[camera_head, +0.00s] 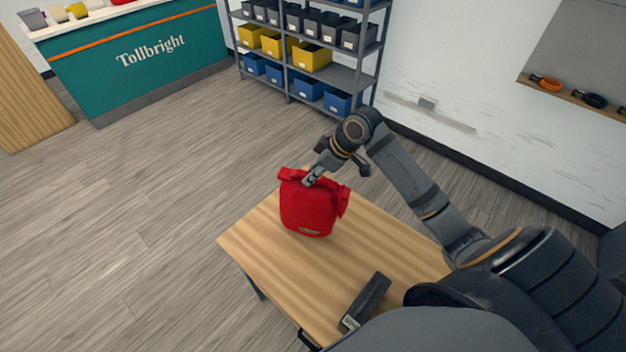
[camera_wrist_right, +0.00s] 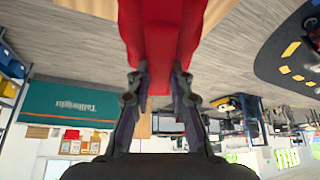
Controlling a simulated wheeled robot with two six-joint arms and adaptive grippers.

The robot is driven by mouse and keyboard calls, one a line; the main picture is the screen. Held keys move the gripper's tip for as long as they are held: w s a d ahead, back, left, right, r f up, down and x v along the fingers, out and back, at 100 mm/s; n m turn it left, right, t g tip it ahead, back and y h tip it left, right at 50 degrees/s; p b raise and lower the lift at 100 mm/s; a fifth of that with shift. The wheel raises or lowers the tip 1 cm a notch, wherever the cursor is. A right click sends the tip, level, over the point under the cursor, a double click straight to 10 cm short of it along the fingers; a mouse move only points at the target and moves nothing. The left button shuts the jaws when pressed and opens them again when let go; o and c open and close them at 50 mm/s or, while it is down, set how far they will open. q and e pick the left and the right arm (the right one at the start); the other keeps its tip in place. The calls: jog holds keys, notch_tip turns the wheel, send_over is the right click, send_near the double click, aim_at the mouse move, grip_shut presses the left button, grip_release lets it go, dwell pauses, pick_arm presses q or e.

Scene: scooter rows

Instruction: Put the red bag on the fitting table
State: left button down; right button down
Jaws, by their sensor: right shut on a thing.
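The red bag (camera_head: 308,208) is upright at the far left part of the wooden fitting table (camera_head: 377,233). I cannot tell for sure whether its base touches the top. My right gripper (camera_head: 311,180) is shut on the bag's upper edge, and the arm reaches in from the right. In the right wrist view the red bag (camera_wrist_right: 163,35) runs between the two fingers of my right gripper (camera_wrist_right: 160,82). My left gripper is not in view.
A dark box-like object (camera_head: 366,302) lies on the near part of the table. A shelf rack with bins (camera_head: 311,57) stands at the back wall, and a teal counter (camera_head: 140,55) at the back left. The wooden floor (camera_head: 130,220) on the left is clear.

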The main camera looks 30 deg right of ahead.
aim_at(309, 203)
jog(key=shift+w+d+f+p, duration=0.1)
jog(key=shift+f+p, duration=0.25)
jog(key=shift+f, duration=0.1)
notch_tip(309, 203, down, 3)
jog(key=shift+r+p, duration=0.15)
jog(key=shift+p, duration=0.3)
jog(key=c, duration=1.2)
grip_release()
jog(key=shift+f, duration=0.2)
